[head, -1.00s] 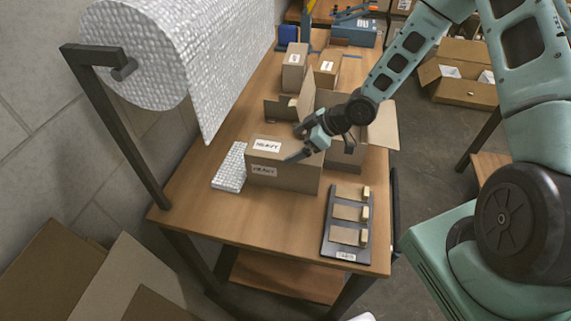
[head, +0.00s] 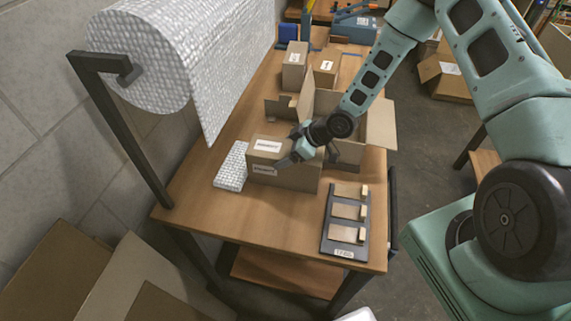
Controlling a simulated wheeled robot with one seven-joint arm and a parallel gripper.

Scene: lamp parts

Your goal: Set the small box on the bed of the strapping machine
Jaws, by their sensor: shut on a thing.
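My gripper (head: 294,146) is at the right part of a brown cardboard box with white labels (head: 264,171) on the near half of the workbench. It is shut on that box, one finger along the near face; the far finger is partly hidden. The box appears to rest on the bench. Two smaller upright cartons, a left one (head: 292,76) and a right one (head: 326,73), stand farther back. A blue-grey machine (head: 353,29) at the far end may be the strapping machine; its bed cannot be made out.
An open carton (head: 380,122) with raised flaps stands right behind my gripper. A bubble-wrap slab (head: 231,168) lies left of the held box. A dark tray (head: 329,243) with several flat pieces lies at the near right. A bubble-wrap roll (head: 140,55) hangs at left.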

